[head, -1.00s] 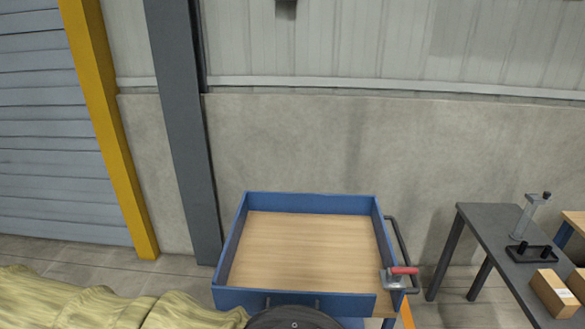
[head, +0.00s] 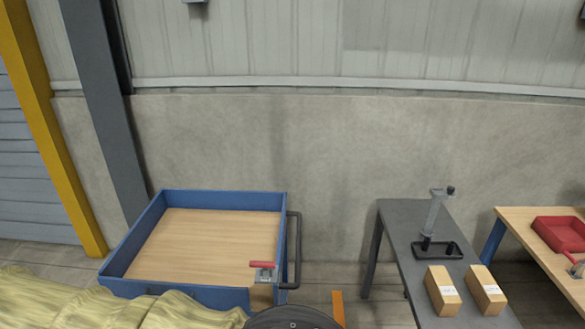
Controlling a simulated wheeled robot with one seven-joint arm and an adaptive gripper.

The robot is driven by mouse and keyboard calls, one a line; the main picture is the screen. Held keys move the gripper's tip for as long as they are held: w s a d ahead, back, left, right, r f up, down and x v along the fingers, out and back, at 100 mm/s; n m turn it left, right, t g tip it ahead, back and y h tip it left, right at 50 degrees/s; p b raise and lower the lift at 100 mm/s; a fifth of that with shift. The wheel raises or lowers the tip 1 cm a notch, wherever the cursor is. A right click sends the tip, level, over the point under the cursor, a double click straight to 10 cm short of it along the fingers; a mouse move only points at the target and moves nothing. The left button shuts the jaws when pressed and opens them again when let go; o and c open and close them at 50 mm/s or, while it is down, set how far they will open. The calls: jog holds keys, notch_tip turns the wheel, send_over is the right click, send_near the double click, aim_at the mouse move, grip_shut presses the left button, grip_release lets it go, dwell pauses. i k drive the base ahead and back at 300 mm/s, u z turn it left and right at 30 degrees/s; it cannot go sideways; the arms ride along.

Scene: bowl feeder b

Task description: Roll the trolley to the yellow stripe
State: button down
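The trolley (head: 185,293) shows in the head view at lower left. It has a low blue rim around a bare wooden bed (head: 200,245). A dark tube push handle (head: 294,250) is on its right side. A grey fitting with a red grip (head: 263,265) is at its near right corner. A short orange-yellow stripe (head: 338,309) shows on the floor right of the trolley, apart from it; its near end is cut off by the frame. The trolley's wheels are hidden. My gripper is not in view.
A grey table (head: 405,225) at right bears a dark stand (head: 436,248) and two cardboard boxes (head: 442,290). A wooden bench (head: 515,220) with a red tray (head: 560,233) stands farther right. Crumpled yellowish material (head: 110,308) fills the lower left. A wall is behind.

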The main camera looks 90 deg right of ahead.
aim_at(196, 236)
jog(key=k, duration=0.5)
jog(key=z, duration=1.9)
jog(key=k, duration=1.3)
jog(key=u, duration=0.05)
jog(key=i, duration=0.5)
jog(key=z, duration=0.65)
jog(key=i, duration=1.15)
jog(key=u, duration=0.7)
